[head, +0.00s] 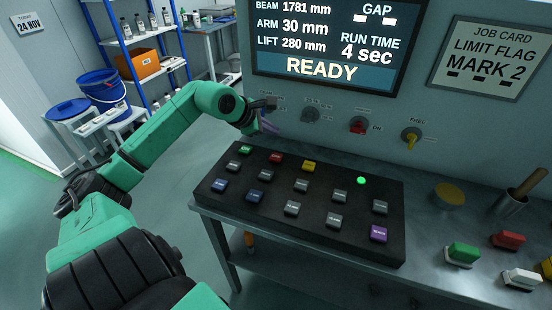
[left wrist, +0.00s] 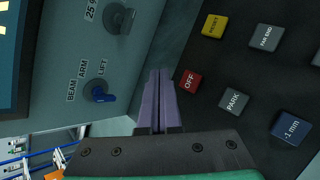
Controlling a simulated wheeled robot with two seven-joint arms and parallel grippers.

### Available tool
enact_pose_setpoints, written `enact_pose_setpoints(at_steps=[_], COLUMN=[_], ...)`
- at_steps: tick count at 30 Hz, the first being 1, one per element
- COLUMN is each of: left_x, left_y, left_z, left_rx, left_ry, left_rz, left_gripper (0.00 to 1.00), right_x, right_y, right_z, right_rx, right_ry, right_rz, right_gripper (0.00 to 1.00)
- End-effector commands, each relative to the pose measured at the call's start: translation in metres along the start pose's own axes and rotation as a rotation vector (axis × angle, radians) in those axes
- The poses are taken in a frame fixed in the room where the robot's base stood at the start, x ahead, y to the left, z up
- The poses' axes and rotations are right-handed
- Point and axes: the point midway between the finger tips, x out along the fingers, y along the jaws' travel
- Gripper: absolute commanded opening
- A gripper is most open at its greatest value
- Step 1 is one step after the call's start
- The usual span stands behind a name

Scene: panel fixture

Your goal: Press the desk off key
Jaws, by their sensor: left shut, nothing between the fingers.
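The red OFF key (head: 275,158) sits in the back row of the black key desk (head: 385,250), between a green key (head: 246,150) and a yellow key (head: 309,166). In the left wrist view the OFF key (left wrist: 190,80) lies just right of my fingers, its label readable. My left gripper (head: 268,126) is shut and empty, its purple fingers behind and above the back edge of the desk, near the panel. They look apart from the key. In the left wrist view the shut fingers (left wrist: 160,95) point toward the gap between panel and desk. My right gripper is out of view.
The panel behind has a READY screen (head: 325,45) and several knobs, including a red one (head: 358,125) and a yellow one (head: 411,138). A blue selector (left wrist: 101,93) is close to my fingers. A green lamp (head: 361,181) is lit. Loose coloured blocks lie at right.

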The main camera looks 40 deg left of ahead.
Motion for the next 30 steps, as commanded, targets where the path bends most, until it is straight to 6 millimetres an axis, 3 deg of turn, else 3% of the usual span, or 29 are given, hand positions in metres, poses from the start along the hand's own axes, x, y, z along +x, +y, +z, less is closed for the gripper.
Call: enact_pose_setpoints(at_steps=[12,30], left_x=[0.045,0.045], left_y=[-0.033,-0.033], left_z=[-0.032,-0.032], left_rx=[0.000,0.000], left_ry=[-0.001,-0.001], left_rz=[0.000,0.000], left_gripper=[0.00,0.00], right_x=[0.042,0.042], right_y=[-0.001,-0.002], right_z=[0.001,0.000], right_rx=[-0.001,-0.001], right_ry=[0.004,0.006], right_rz=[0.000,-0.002], right_gripper=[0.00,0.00])
